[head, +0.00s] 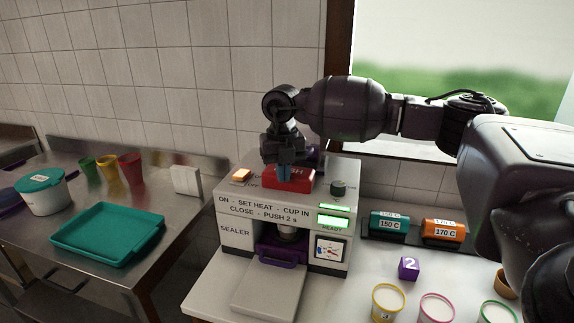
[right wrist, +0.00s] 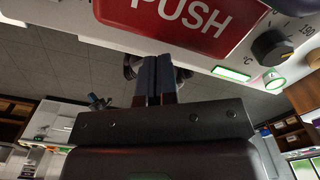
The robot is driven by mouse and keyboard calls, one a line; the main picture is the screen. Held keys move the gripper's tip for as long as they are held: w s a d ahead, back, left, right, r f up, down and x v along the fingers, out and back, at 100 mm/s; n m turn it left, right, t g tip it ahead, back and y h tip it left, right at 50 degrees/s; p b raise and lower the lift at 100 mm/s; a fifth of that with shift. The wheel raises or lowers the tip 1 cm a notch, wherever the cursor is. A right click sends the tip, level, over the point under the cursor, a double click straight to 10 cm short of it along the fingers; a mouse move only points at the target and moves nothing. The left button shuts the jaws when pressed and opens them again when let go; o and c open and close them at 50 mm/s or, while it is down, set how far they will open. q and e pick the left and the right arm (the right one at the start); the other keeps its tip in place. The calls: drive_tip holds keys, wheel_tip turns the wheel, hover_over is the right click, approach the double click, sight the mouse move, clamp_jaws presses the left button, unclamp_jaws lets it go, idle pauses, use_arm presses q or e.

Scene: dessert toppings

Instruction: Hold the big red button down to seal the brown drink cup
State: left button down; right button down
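The big red button (head: 300,182), marked PUSH, sits on top of the grey sealer (head: 235,212). It fills the top of the right wrist view (right wrist: 190,18). My right gripper (head: 287,180) points down at the button and overlaps its left part. Its two fingers (right wrist: 155,60) are together with nothing between them. I cannot tell whether the tips touch the button. Inside the sealer opening, above the purple tray (head: 282,254), a small cup (head: 289,234) shows partly; its drink colour is unclear. My left gripper is not in view.
The sealer has an orange switch (head: 241,176), a dark knob (head: 338,188) and a lit green READY display (head: 333,223). Several filled cups (head: 388,300) and a purple block (head: 408,268) stand right. A teal tray (head: 110,262) lies on the left table.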

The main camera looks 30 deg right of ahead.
drive_tip(key=shift+r+p, duration=0.35)
drive_tip(key=shift+r, duration=0.2)
wheel_tip(320, 180, up, 2)
drive_tip(key=shift+s+a+r+p, duration=0.1)
drive_tip(key=shift+a+p, duration=0.05)
drive_tip(key=shift+p, duration=0.5)
drive_tip(key=r+p, duration=0.1)
drive_tip(key=r, duration=0.1)
drive_tip(key=r+p, duration=0.1)
drive_tip(key=r, duration=0.1)
drive_tip(key=shift+s+a+r, duration=0.2)
drive_tip(key=shift+r, duration=0.2)
